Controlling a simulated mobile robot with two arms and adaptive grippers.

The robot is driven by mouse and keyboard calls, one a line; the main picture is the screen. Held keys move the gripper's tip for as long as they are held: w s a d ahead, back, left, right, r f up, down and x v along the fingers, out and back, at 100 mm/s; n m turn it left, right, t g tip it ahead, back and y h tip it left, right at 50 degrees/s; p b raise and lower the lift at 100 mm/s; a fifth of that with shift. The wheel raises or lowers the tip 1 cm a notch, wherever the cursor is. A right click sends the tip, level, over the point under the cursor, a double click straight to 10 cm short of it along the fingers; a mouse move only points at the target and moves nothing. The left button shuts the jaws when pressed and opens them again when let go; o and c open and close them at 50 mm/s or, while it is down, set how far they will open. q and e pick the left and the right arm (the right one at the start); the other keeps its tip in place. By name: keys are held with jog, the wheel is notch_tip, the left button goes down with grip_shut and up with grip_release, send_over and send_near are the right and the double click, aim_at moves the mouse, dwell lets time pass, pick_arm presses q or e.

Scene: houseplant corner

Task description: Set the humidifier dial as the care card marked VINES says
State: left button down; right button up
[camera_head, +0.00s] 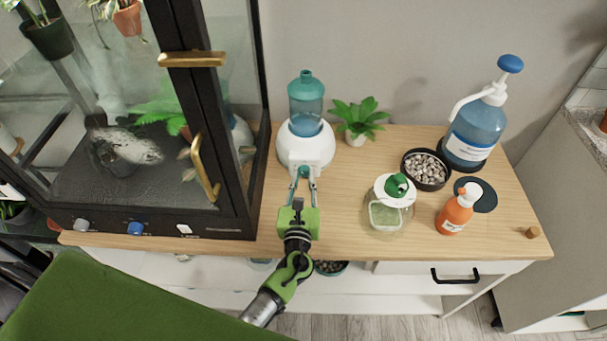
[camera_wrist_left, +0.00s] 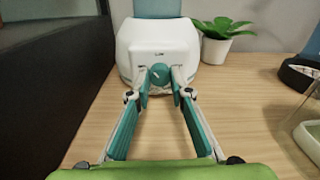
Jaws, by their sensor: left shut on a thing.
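The humidifier (camera_head: 307,143) is a white rounded body with a teal water bottle (camera_head: 306,97) on top, standing on the wooden cabinet top. It also shows in the left wrist view (camera_wrist_left: 158,42). Its small teal dial (camera_wrist_left: 160,73) is on the front, between my left gripper's fingertips. My left gripper (camera_head: 303,178) is shut on the dial; its fingers also show in the left wrist view (camera_wrist_left: 161,86). The dial's setting is too small to read. No care card marked VINES can be made out. My right gripper is not in view.
A black-framed glass cabinet (camera_head: 228,130) stands close on the left. A small potted plant (camera_head: 358,120) is behind right. A pebble bowl (camera_head: 426,168), a glass jar (camera_head: 388,212), an orange spray bottle (camera_head: 455,213) and a blue pump bottle (camera_head: 474,133) stand to the right.

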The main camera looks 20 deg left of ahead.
pick_arm(q)
jog(key=m+p, duration=0.1)
jog(key=m, duration=0.1)
jog(key=m+p, duration=0.1)
jog(key=m, duration=0.1)
jog(key=m+p, duration=0.1)
jog(key=m, duration=0.1)
jog(key=shift+r+p, duration=0.25)
jog(key=shift+p, duration=0.1)
jog(key=m+p, duration=0.2)
jog(key=m, duration=0.3)
jog(key=shift+w+d+p, duration=0.1)
jog(key=shift+p, duration=0.3)
jog(key=m+p, duration=0.2)
jog(key=m, duration=0.3)
jog(key=shift+m+y, duration=0.3)
jog(key=shift+y, duration=0.1)
jog(key=m+p, duration=0.1)
jog(key=m, duration=0.2)
jog(key=shift+d+f, duration=0.1)
jog(key=shift+f, duration=0.05)
jog(key=shift+f+m, duration=0.1)
jog(key=shift+m, duration=0.6)
jog(key=c, duration=1.8)
grip_release()
